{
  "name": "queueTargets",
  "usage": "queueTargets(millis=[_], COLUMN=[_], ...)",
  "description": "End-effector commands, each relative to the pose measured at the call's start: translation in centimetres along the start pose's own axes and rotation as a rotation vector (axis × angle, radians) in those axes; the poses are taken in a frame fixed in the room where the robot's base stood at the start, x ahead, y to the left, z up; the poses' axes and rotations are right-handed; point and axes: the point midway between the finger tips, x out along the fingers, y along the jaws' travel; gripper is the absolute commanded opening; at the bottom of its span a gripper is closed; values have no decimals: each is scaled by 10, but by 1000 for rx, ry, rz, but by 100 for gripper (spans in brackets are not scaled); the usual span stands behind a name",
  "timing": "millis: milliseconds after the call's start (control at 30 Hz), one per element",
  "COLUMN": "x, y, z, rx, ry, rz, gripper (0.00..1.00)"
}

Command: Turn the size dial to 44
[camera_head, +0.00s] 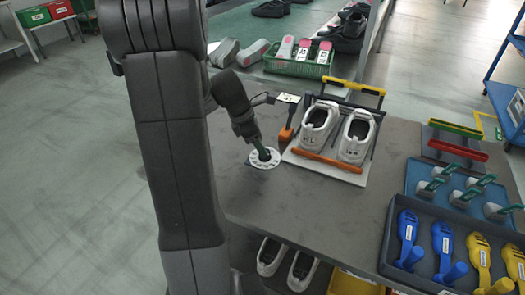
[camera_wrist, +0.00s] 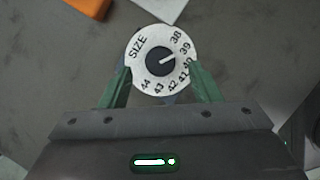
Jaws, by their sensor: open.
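The size dial is a round white disc (camera_wrist: 141,65) marked SIZE with numbers from 38 to 44, and a dark knob (camera_wrist: 158,62) at its centre. The knob's white pointer line points right and slightly up, at about 39. The 44 lies at the disc's lower left. In the wrist view my gripper (camera_wrist: 160,69) is open, its green fingers at the left and right of the disc, apart from the knob. In the head view my gripper (camera_head: 261,150) points down over the dial (camera_head: 254,163) on the grey table and partly hides it.
A white board (camera_head: 320,172) with a pair of white shoes (camera_head: 318,125) and an orange bar stands right of the dial. An orange post (camera_head: 287,132) with a small sign is close by. Blue and yellow tools lie in a tray (camera_head: 375,262) at right. The table front is clear.

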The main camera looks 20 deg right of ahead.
Motion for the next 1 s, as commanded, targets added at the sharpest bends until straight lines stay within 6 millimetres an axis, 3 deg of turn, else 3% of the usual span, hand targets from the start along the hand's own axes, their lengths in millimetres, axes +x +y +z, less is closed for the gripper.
queueTargets(millis=[200, 567, 800, 1000], x=[26, 30, 30, 29], y=[0, 0, 0, 0], z=[0, 0, 0, 0], rx=[0, 0, 0, 7], ry=[-1, 0, 0, -1], rz=[0, 2, 2, -2], gripper=[57, 57, 13, 13])
